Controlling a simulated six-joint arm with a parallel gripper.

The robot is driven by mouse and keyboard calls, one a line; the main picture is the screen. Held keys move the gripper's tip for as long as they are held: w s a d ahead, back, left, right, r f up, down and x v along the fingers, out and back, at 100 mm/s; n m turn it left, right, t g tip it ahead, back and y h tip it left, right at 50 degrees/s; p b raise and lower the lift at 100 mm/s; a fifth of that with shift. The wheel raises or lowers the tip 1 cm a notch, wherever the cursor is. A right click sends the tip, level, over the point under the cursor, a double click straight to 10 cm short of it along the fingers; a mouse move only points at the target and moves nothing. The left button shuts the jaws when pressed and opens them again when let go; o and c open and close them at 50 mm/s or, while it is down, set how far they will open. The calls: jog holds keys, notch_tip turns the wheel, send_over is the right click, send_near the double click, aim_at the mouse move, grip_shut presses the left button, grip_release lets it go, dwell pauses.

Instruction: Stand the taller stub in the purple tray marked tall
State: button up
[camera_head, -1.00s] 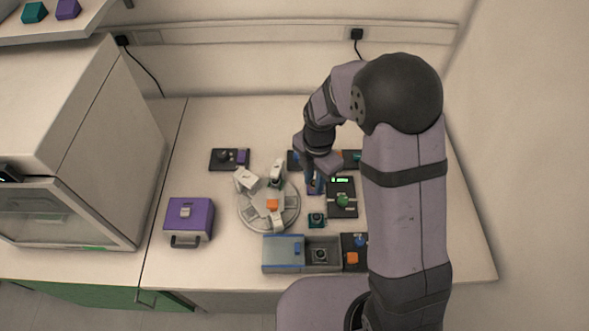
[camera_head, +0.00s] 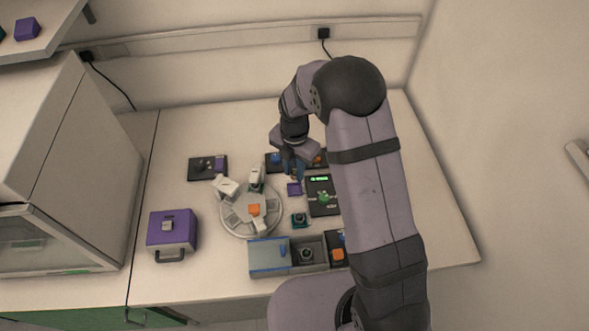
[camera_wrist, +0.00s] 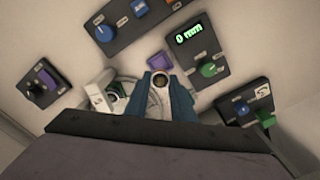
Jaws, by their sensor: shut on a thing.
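My gripper (camera_wrist: 162,95) shows two blue fingers in the wrist view and is shut on a stub (camera_wrist: 160,81). The stub has a pale round end with a dark centre; its height cannot be judged. A small purple tray (camera_wrist: 159,61) lies just beyond the fingertips in the wrist view. In the head view the purple tray (camera_head: 294,188) lies on the bench just below my gripper (camera_head: 292,174). Any marking on the tray is too small to read. The stub is not distinguishable in the head view.
A dark gauge panel (camera_head: 322,181) with a green knob stands right of the tray; its display reads 0 mm. A teal tray (camera_head: 299,220) lies in front. A round carousel (camera_head: 233,216) is to the left. A grey-blue box (camera_head: 268,258) and purple case (camera_head: 171,229) stand near the front.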

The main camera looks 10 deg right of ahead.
aim_at(294, 179)
jog(key=shift+f+b, duration=1.6)
jog(key=shift+f, duration=0.55)
jog(key=shift+f+b, duration=0.35)
jog(key=shift+f, duration=0.3)
jog(key=shift+f, duration=0.4)
dwell(1.1)
jog(key=o, duration=1.5)
jog(key=shift+r, duration=0.1)
jog(key=shift+r+p, duration=3.1)
jog(key=shift+r, duration=0.55)
